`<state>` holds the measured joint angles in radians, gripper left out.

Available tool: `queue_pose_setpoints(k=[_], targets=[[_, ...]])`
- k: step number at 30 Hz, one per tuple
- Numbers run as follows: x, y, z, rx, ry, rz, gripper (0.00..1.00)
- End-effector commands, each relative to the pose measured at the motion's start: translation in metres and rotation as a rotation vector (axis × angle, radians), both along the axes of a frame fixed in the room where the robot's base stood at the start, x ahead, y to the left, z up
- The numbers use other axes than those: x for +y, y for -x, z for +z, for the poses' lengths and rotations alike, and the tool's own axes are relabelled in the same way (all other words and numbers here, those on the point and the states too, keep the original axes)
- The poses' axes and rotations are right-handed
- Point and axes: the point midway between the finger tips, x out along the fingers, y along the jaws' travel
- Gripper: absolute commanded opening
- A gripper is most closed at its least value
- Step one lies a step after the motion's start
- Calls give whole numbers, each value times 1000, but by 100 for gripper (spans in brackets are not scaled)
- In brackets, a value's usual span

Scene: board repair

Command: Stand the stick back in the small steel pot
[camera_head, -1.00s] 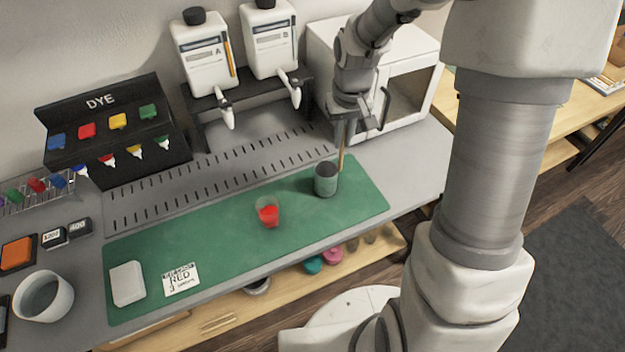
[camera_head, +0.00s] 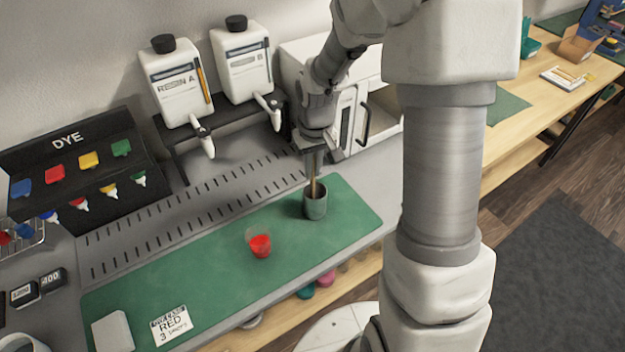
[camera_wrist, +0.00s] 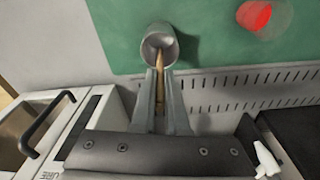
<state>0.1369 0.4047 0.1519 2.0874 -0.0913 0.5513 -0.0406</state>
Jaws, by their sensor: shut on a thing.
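The small steel pot (camera_head: 316,207) stands upright on the green mat (camera_head: 350,205), right of the red cup. My gripper (camera_head: 314,158) is just above the pot, shut on the wooden stick (camera_head: 313,187). The stick points down, and its lower end is within the pot's mouth in the head view. In the wrist view the pot (camera_wrist: 159,45) lies ahead of my fingertips (camera_wrist: 160,75), with the stick (camera_wrist: 160,88) between the fingers and its tip at the pot's opening. I cannot tell whether the stick touches the pot's bottom.
A clear cup with red liquid (camera_head: 260,245) stands left of the pot. A card marked RED (camera_head: 171,325) and a white block (camera_head: 113,331) lie at the mat's left. The dispensers (camera_head: 242,60) and a white cabinet (camera_head: 345,125) stand behind. The mat's right end is clear.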

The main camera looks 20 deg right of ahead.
Motion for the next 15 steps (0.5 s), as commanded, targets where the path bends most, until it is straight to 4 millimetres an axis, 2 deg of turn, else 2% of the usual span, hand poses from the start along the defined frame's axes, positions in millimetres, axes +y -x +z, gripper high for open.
queue_pose_setpoints(k=[7,15], targets=[[0,1,-34,3,-1,-2,0],[0,0,-35,0,0,-1,0]])
